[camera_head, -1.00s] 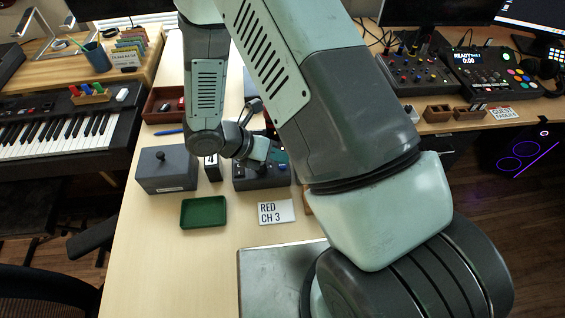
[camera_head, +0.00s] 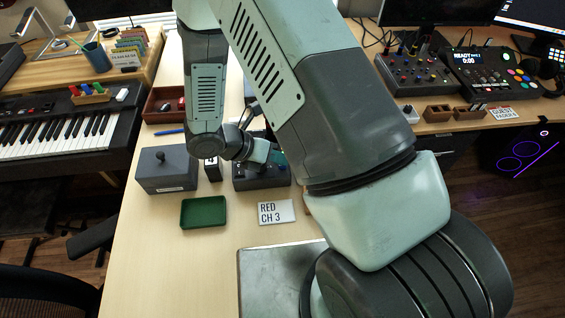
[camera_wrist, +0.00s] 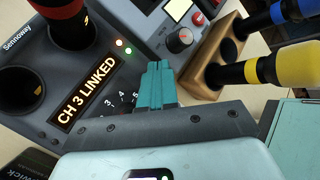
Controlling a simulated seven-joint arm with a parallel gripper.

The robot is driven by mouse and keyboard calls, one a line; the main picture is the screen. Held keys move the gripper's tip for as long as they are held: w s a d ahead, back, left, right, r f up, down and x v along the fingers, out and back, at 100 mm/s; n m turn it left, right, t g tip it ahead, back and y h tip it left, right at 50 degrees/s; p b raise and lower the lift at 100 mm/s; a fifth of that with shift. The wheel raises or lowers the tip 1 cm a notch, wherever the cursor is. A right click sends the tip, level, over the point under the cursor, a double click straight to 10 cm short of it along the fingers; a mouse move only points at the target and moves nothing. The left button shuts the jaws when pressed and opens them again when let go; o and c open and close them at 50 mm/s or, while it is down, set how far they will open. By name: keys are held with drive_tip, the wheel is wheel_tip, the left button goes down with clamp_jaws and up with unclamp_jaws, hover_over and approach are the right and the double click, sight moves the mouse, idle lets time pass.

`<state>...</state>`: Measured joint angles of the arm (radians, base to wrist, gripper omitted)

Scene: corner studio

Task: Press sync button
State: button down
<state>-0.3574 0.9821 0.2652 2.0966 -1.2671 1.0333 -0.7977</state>
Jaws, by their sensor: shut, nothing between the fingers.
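A dark grey receiver box (camera_head: 262,181) stands on the desk under my gripper in the head view. A dial with numbers is partly hidden behind my gripper. My gripper (camera_wrist: 158,68) is shut and empty, with its teal fingertips over the panel, right of the display. I cannot make out a sync button or any contact.
A wooden rack (camera_wrist: 212,60) with blue and yellow microphones stands close to the right of the receiver in the wrist view. A grey box with a knob (camera_head: 166,172), a green tray (camera_head: 203,212) and a "RED CH 3" card (camera_head: 276,212) lie nearby.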

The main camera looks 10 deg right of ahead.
drive_tip(key=shift+r, duration=0.4)
drive_tip(key=shift+r, duration=0.1)
drive_tip(key=shift+r, duration=2.9)
drive_tip(key=s+d+r+m+g+y, duration=0.1)
drive_tip(key=s+d+r+m, duration=0.15)
drive_tip(key=r+m, duration=0.55)
drive_tip(key=s+d+r+m+y, duration=0.2)
drive_tip(key=d+r+m, duration=0.3)
drive_tip(key=r, duration=0.5)
drive_tip(key=s+r+m+t+y, duration=0.4)
drive_tip(key=s+r+m, duration=0.6)
drive_tip(key=m, duration=0.6)
wheel_tip(320, 180, up, 3)
drive_tip(key=shift+s+a+f+t+y, duration=0.25)
drive_tip(key=shift+a+y, duration=0.2)
drive_tip(key=shift+y, duration=0.55)
drive_tip(key=shift+r, duration=0.1)
